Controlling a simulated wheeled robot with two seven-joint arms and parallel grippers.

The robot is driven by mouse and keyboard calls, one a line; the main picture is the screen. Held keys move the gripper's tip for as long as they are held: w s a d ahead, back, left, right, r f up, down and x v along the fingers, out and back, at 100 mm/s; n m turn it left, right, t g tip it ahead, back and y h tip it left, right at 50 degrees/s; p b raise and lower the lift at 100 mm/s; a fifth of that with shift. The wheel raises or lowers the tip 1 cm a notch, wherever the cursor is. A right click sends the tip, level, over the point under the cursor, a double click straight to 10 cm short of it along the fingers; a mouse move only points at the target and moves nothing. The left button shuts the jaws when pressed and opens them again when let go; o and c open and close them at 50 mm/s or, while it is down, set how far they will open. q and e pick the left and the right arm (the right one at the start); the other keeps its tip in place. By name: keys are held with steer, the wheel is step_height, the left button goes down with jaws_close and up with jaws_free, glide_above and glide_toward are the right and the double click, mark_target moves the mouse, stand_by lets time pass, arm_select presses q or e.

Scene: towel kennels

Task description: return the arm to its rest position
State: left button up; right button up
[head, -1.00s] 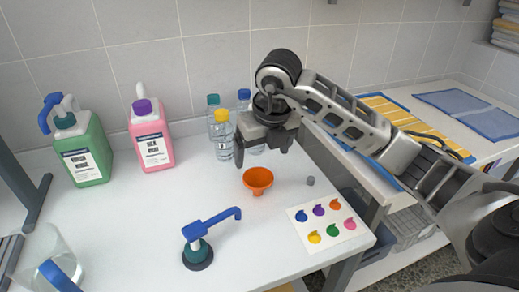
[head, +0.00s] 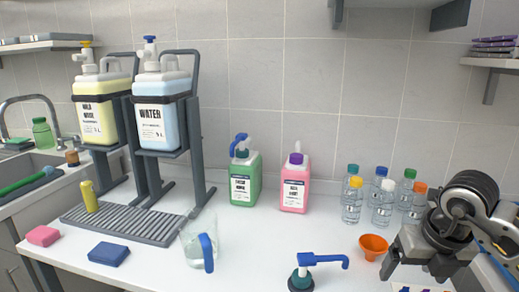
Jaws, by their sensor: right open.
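My right gripper (head: 418,270) is at the lower right of the head view, its jaws apart and empty. My right arm comes in from the right edge behind it. The gripper hangs above the counter, just right of an orange funnel (head: 373,246), and looks apart from it. It partly covers the colour card below. My left gripper is not in view.
Several small bottles (head: 352,205) stand behind the funnel. A blue-handled pump (head: 302,275) lies in front. Green (head: 244,180) and pink (head: 295,187) jugs stand at the wall. A clear pitcher (head: 192,245) and a grey drip rack (head: 125,222) are left.

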steer(key=s+a+f+n+g+y, duration=0.1)
steer(key=s+a+f+y, duration=0.1)
steer(key=a+y, duration=0.35)
steer(key=s+a+f+n+g+y, duration=0.1)
steer(key=s+a+f+n+y, duration=0.15)
steer(key=a, duration=0.65)
steer(key=s+a+r+m+t+y, duration=0.2)
steer(key=a+r+m+t+y, duration=0.6)
steer(key=m+y, duration=0.35)
steer(key=w+d+f+m+t+h, duration=0.2)
steer(key=d+f+m+t+h, duration=0.35)
steer(key=m+t+h, duration=0.75)
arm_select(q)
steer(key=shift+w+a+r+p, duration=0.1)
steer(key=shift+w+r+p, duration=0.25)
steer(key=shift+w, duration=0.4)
arm_select(e)
steer(key=s+d+f+m+g+h, duration=0.1)
steer(key=s+f+m+g, duration=0.4)
steer(key=f, duration=0.4)
steer(key=s+d+f+m+g+h, duration=0.1)
steer(key=s+f+m+g, duration=0.3)
steer(key=f, duration=0.5)
steer(key=shift+s+d+m+g+h, duration=0.15)
steer(key=shift+s+m+g+h, duration=0.35)
steer(key=shift+m+g, duration=0.7)
